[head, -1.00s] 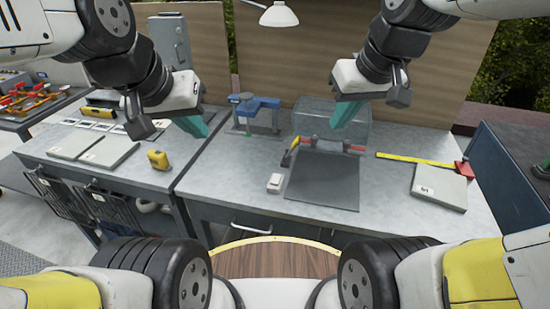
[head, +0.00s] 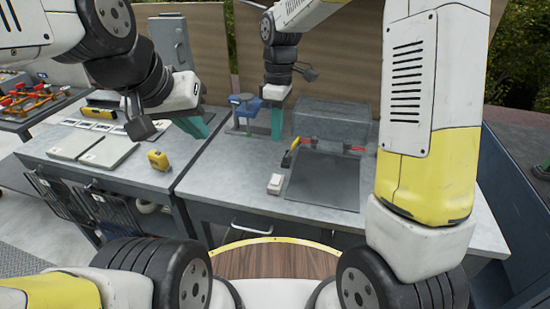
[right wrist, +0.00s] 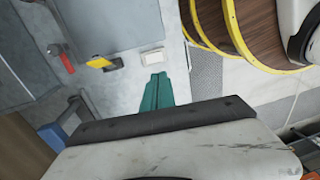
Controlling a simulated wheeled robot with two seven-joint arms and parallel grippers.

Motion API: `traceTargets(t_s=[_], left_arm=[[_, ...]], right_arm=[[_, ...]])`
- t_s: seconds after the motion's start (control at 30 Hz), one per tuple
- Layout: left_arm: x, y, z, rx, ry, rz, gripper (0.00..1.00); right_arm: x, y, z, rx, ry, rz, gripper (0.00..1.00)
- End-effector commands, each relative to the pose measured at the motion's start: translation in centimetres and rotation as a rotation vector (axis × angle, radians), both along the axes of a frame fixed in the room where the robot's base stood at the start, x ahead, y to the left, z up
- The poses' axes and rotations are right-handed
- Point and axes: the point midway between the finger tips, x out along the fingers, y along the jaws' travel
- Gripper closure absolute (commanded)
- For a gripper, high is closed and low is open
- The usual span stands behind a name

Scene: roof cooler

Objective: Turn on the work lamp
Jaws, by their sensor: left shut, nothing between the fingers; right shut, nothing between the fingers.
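A small white switch-like box (head: 275,184) lies on the grey bench, left of the dark mat. It also shows in the right wrist view (right wrist: 153,57), just beyond my right fingertips. I cannot tell its switch position. My right gripper (head: 277,133) is shut and empty, pointing down above the bench behind the box, beside the blue vise; its teal fingers also show in the right wrist view (right wrist: 158,82). The lamp head is hidden behind my right arm in the head view. My left gripper (head: 196,128) is shut and empty over the left part of the bench.
A blue vise (head: 247,106) stands further back. A yellow tape measure (head: 158,160) and grey panels (head: 108,151) are left.

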Motion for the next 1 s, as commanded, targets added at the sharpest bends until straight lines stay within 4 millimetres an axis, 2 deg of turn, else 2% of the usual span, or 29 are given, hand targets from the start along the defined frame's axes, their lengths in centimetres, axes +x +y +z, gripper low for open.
traceTargets(t_s=[0.47,0.67,1.0], left_arm=[[0.0,0.0,0.0,0.0,0.0,0.0,1.0],[0.0,0.0,0.0,0.0,0.0,0.0,1.0],[0.0,0.0,0.0,0.0,0.0,0.0,1.0]], right_arm=[[0.0,0.1,-0.7,-0.001,0.003,0.006,1.0],[-0.5,0.2,-3.8,-0.003,0.009,0.007,1.0],[-1.4,0.4,-10.9,-0.002,0.008,0.006,1.0]])
